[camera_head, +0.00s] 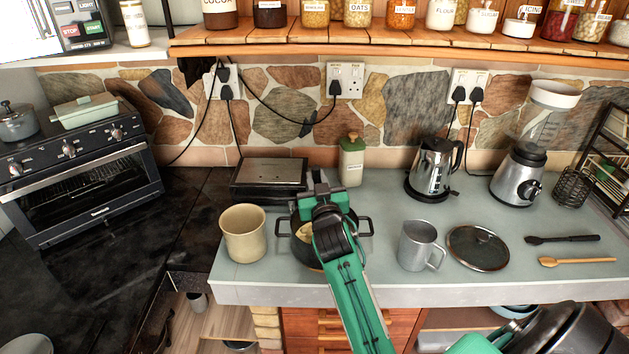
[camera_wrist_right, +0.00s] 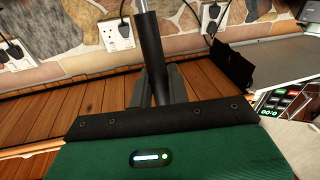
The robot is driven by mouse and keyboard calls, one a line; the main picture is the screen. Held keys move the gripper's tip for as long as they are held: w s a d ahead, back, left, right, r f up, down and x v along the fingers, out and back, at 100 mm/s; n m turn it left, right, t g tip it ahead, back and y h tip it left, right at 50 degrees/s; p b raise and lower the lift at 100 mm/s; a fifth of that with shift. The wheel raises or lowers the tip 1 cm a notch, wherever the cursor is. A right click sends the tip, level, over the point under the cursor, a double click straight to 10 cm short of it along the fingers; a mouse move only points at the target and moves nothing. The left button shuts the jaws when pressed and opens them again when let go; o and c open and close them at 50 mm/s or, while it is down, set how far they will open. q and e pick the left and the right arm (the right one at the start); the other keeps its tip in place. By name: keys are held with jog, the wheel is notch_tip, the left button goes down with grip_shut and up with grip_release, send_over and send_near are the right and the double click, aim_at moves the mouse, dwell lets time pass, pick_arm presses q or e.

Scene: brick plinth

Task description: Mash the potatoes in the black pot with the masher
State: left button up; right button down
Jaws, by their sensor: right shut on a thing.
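The black pot (camera_head: 301,253) stands on the grey counter, largely hidden behind my right arm. A pale yellow potato piece (camera_head: 304,232) shows inside it at the left. My right gripper (camera_head: 319,182) is above the pot in the head view. In the right wrist view its fingers (camera_wrist_right: 154,88) are shut on the black handle of the masher (camera_wrist_right: 150,50), and a metal shaft runs on from the handle. The masher's head is out of sight, so I cannot tell whether it touches the potatoes. My left gripper is not in view.
A cream canister (camera_head: 244,235) is close left of the pot, a grey mug (camera_head: 417,247) and a glass lid (camera_head: 477,248) to the right. A black grill (camera_head: 268,178) and a green-lidded jar (camera_head: 352,162) stand behind. A kettle (camera_head: 433,170) and a blender (camera_head: 520,175) are farther right.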

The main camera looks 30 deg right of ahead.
jog(key=d+f+b, duration=0.2)
jog(key=d+f, duration=0.2)
jog(key=f, duration=0.1)
jog(key=shift+s+d, duration=0.15)
jog(key=shift+d, duration=0.15)
dwell(0.6)
jog(key=shift+r, duration=0.1)
jog(key=shift+r+p, duration=2)
jog(key=shift+r, duration=0.5)
notch_tip(320, 180, up, 6)
jog(key=p, duration=0.5)
jog(key=shift+r+p, duration=0.25)
jog(key=shift+p, duration=0.15)
